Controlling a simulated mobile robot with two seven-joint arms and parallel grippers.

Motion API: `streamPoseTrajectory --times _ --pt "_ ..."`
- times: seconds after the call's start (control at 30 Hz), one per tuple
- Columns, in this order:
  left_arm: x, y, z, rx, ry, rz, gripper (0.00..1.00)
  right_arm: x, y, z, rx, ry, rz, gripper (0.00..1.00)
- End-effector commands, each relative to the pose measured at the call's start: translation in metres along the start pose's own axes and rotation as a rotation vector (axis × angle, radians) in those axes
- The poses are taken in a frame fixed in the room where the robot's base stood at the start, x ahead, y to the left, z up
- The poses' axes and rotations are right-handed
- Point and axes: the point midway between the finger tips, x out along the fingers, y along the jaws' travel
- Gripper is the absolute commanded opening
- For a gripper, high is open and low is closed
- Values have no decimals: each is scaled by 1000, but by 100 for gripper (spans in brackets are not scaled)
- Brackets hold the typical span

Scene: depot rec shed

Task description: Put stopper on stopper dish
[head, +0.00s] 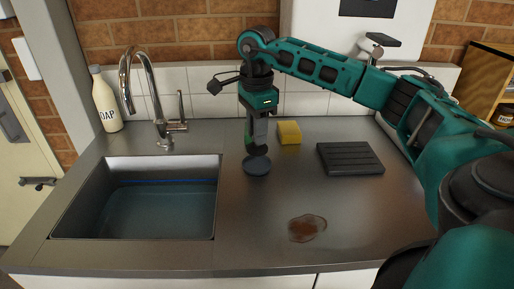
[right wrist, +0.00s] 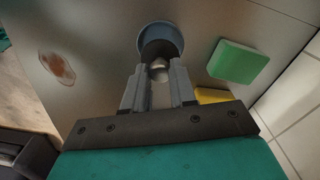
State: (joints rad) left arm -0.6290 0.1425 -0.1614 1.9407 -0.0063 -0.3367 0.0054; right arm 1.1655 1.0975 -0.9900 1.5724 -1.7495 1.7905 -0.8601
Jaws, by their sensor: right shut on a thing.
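The stopper dish (head: 256,169) is a small round blue-grey dish on the steel counter, right of the sink. It also shows at the top middle of the right wrist view (right wrist: 161,30). My right gripper (head: 256,149) points down directly over the dish. In the right wrist view its fingers (right wrist: 159,85) are shut on a small grey piece with a pale knob, the stopper (right wrist: 159,66), at the dish's near edge. I cannot tell whether the stopper touches the dish. In the head view the fingers hide most of it. My left gripper is out of view.
The water-filled sink (head: 135,210) with a tap (head: 160,105) lies left. A yellow sponge (head: 289,132) and a green block (right wrist: 236,62) lie behind the dish. A black ribbed rack (head: 350,158) stands right. A brown stain (head: 307,228) is in front.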

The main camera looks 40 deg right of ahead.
Motion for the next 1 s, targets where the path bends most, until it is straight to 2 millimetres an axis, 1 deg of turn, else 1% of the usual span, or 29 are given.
streamPoseTrajectory --times 0.07,0.23,0.33,0.73,0.77,1.0 --pt "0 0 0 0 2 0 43 6 0 0 0 1 1 0" --pt "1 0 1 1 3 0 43 32 0 0 0 1 2 0" --pt "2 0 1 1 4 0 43 43 0 0 0 0 1 0" --pt "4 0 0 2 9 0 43 49 0 0 0 0 0 0" --pt "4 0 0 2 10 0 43 49 0 0 0 0 0 27" --pt "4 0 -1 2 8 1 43 48 0 0 0 0 0 50"
